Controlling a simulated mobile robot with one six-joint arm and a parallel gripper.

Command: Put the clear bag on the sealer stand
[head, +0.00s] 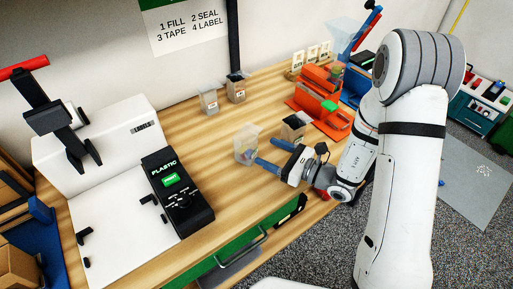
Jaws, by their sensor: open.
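A clear bag (246,142) stands upright on the wooden table, just left of my gripper. My gripper (262,151) is open, its two blue fingers pointing left toward the bag. The fingertips are at the bag's right side; I cannot tell whether they touch it.
Two small filled bags (209,102) stand at the back of the table. An orange fixture (318,100) stands at the back right. Wood between the black unit and the clear bag is bare.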

